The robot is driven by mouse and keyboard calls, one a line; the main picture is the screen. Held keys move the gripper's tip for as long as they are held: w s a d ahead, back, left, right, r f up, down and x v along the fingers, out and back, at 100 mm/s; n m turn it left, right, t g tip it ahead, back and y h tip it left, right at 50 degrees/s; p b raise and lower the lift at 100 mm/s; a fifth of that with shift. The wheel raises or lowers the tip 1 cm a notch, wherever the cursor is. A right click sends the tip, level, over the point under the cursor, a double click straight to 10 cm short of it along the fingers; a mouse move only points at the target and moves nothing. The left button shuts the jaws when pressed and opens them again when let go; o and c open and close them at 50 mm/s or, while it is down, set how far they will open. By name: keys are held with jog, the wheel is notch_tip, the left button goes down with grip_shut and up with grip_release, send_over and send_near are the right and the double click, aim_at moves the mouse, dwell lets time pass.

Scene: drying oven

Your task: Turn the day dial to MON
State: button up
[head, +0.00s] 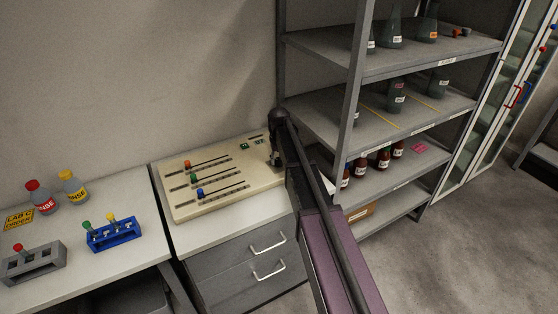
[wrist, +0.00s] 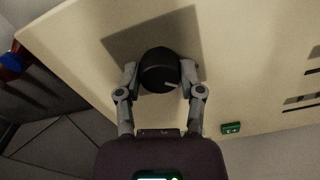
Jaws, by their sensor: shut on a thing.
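The day dial (wrist: 160,68) is a round black knob on the cream panel, with a short pale mark on its lower right in the wrist view. My gripper (wrist: 159,75) is shut on it, one finger on each side. Any day letters around the dial, MON included, are not readable. In the head view, the cream panel (head: 218,192) lies on a grey drawer cabinet. My gripper (head: 275,158) is at its right end, and my arm hides the dial there.
A metal shelf (head: 400,120) with bottles and flasks stands close on the right. A bench (head: 140,238) with bottles and racks is at left.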

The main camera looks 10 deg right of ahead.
jog(key=shift+n, duration=0.9)
jog(key=o, duration=1.2)
jog(key=shift+c, duration=0.2)
